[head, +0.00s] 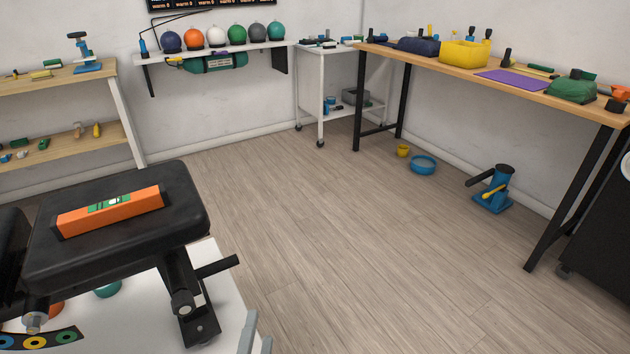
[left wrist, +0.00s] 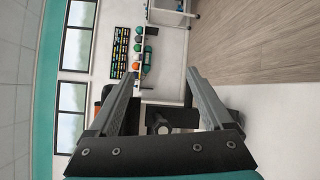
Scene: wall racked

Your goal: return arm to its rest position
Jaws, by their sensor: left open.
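My left gripper (head: 257,334) shows only as grey fingertips at the bottom edge of the head view, right of the padded bench. In the left wrist view its two fingers (left wrist: 162,76) are spread wide with nothing between them. It is apart from the bench and touches nothing that I can see. The rest of my left arm is out of the head view. My right gripper is in neither view.
A black padded bench (head: 120,245) holds an orange spirit level (head: 112,210). A wall shelf (head: 215,50) carries several balls. A long table (head: 540,90) stands at the right. A blue jack (head: 493,195) and blue bowl (head: 423,165) sit on open floor.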

